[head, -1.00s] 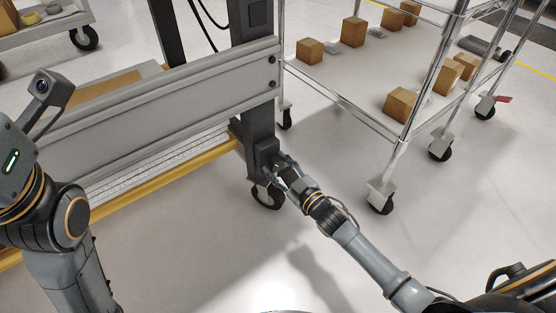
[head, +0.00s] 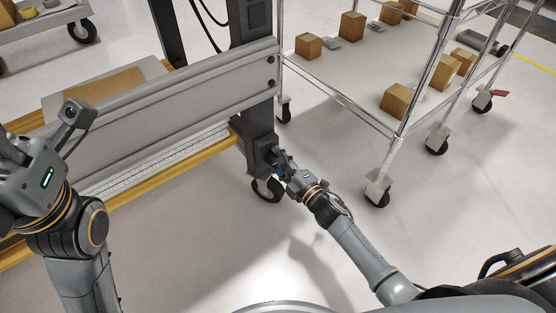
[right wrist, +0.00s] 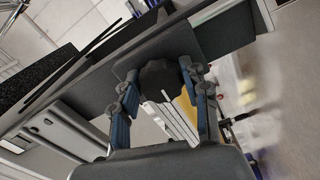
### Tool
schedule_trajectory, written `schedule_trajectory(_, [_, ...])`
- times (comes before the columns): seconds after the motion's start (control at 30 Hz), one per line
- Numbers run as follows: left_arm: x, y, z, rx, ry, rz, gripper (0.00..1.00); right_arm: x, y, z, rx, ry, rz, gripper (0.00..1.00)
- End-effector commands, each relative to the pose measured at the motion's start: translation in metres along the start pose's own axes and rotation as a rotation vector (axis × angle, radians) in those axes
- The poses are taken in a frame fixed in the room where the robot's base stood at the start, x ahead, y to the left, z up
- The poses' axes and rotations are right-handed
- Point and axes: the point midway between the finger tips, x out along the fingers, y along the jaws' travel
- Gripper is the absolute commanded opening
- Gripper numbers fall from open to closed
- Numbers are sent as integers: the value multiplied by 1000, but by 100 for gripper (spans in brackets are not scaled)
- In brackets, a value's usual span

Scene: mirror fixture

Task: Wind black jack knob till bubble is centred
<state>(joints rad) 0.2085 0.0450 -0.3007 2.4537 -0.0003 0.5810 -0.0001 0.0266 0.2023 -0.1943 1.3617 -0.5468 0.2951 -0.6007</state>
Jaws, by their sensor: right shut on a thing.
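The black jack knob (right wrist: 160,78) sits between the two blue-padded fingers of my right gripper (right wrist: 158,100) in the right wrist view. The fingers are shut on its sides. In the head view my right gripper (head: 282,162) is at the low end of the dark post (head: 260,130), just above a caster, and hides the knob. My left gripper's housing (head: 38,185) is at the left edge, away from the fixture; its fingers do not show. No level or bubble can be made out in either view.
A grey beam (head: 190,92) and a yellow rail (head: 165,180) run left from the post. A caster (head: 268,190) stands under it. A wire cart (head: 340,90) with several cardboard boxes is behind on the right. The floor in front is clear.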

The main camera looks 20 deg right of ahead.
Motion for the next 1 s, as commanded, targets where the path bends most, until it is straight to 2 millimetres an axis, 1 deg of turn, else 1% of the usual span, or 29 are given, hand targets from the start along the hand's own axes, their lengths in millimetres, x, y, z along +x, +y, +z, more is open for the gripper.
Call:
schedule_trajectory(0.2, [-1, 0, 0, 0, -2, 0, 34, 0, -1, -1, -125, 2, -1, 14])
schedule_trajectory(0.4, [0, 0, 0, 0, 0, 2, 34, 0, -1, -1, -190, 2, -2, 14])
schedule_trajectory(0.97, [3, 0, -1, 2, 9, 5, 34, 0, -1, -2, -215, 2, -2, 14])
schedule_trajectory(1.0, [3, 0, -1, 2, 9, 5, 34, 0, -1, -2, -215, 2, -2, 54])
